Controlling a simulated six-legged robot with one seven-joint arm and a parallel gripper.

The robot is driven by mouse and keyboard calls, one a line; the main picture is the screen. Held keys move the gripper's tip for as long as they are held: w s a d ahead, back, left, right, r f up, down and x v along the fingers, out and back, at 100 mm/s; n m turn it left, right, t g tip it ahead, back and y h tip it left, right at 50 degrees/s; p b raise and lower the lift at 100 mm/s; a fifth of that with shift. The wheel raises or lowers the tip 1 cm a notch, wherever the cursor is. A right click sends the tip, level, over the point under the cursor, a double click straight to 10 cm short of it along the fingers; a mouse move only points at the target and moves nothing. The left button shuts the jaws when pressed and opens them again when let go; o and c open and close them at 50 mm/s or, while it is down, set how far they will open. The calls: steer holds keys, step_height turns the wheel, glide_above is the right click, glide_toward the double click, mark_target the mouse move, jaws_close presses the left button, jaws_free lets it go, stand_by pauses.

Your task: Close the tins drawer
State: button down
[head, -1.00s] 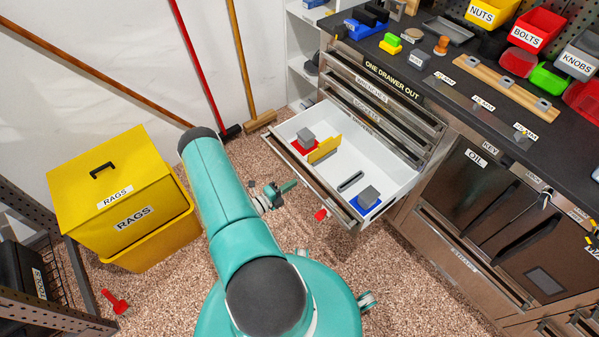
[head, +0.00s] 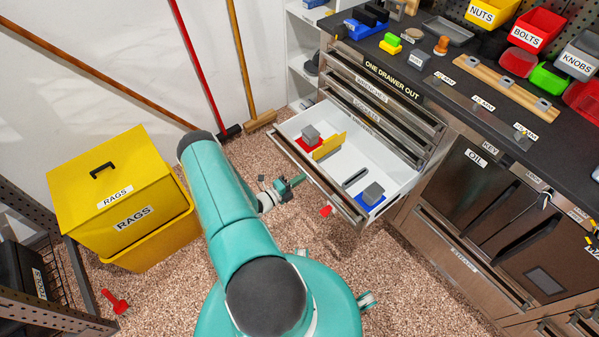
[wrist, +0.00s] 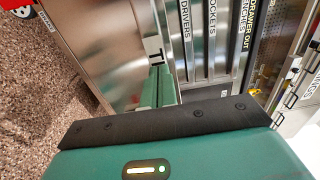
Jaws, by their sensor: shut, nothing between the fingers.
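The open drawer (head: 325,196) stands out of the steel toolchest in the head view, with a white inside. It holds grey blocks on a red and a blue base, and a yellow upright piece (head: 329,146). In the wrist view its steel front (wrist: 105,50) bears a label starting with "T"; the rest is hidden behind my fingers. My gripper (head: 300,179) is at the outer side of the drawer front. The wrist view shows its green fingers (wrist: 155,88) shut and empty, pointing at the front beside the label; contact is hard to judge.
Closed drawers labelled wrenches, sockets and drivers (head: 365,105) lie above the open one. The worktop (head: 450,75) holds bins and blocks. A small red piece (head: 326,211) shows below the drawer front.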

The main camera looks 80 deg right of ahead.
mark_target(312, 171)
steer(key=shift+x, duration=3)
steer(key=shift+s+d, duration=0.1)
steer(key=shift+x, duration=2.85)
steer(key=shift+d, duration=0.1)
steer(key=shift+x, duration=2.9)
steer(key=shift+s, duration=0.1)
steer(key=shift+x, duration=2.95)
steer(key=shift+s, duration=0.1)
